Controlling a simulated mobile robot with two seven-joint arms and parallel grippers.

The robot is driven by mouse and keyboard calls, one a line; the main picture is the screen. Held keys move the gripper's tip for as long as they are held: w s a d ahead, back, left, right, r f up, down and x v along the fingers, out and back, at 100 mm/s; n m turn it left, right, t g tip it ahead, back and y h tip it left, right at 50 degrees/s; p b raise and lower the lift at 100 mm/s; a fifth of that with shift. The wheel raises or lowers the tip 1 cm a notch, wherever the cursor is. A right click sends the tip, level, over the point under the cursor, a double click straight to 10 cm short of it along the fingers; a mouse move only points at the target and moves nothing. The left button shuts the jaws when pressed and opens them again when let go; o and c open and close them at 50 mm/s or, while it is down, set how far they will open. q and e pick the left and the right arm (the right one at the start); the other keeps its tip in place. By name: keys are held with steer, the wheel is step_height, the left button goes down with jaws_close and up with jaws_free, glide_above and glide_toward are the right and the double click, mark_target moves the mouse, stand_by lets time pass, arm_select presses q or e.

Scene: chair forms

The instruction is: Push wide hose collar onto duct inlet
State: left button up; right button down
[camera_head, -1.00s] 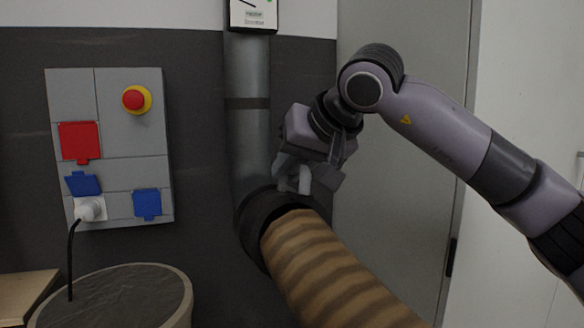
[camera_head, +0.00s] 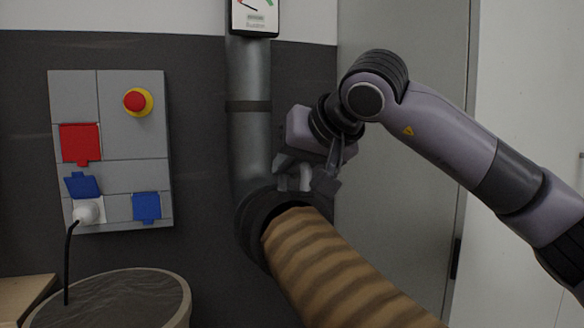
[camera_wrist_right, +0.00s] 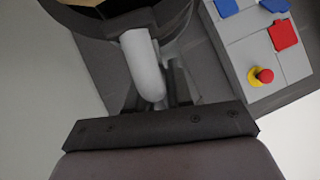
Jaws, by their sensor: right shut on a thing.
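The wide hose collar (camera_head: 262,238) is a black ring at the upper end of a brown striped hose (camera_head: 330,265). It lies against the lower, bent end of the grey duct (camera_head: 250,150) on the wall. I cannot tell how far it sits over the inlet, whose mouth is hidden. A pale grey handle (camera_head: 305,181) stands up from the collar. My right gripper (camera_head: 305,184) is shut on this handle. The right wrist view shows the handle (camera_wrist_right: 145,65) between the fingers, with the dark collar (camera_wrist_right: 85,28) beyond. My left gripper is out of view.
A grey panel (camera_head: 118,120) left of the duct carries a red button (camera_head: 134,101), socket covers and a white plug (camera_head: 87,212) with a black cable. A round bin (camera_head: 125,295) stands below. A gauge (camera_head: 254,16) tops the duct. A grey door (camera_head: 400,200) stands at the right.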

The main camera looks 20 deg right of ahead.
steer(key=shift+w+r+t+b, duration=0.15)
steer(key=shift+w+t+b, duration=0.1)
steer(key=shift+t+b, duration=0.8)
steer(key=shift+f+b, duration=0.2)
steer(key=shift+b, duration=0.65)
steer(key=shift+w+m+t+h+b, duration=0.15)
steer(key=shift+m+t+h+b, duration=0.2)
steer(key=shift+b, duration=0.25)
steer(key=shift+w+r, duration=0.1)
steer(key=shift+r, duration=0.05)
stand_by(0.7)
steer(key=c, duration=1)
jaws_free()
steer(key=shift+w+a, duration=0.1)
steer(key=shift+w, duration=0.05)
steer(key=shift+f, duration=0.25)
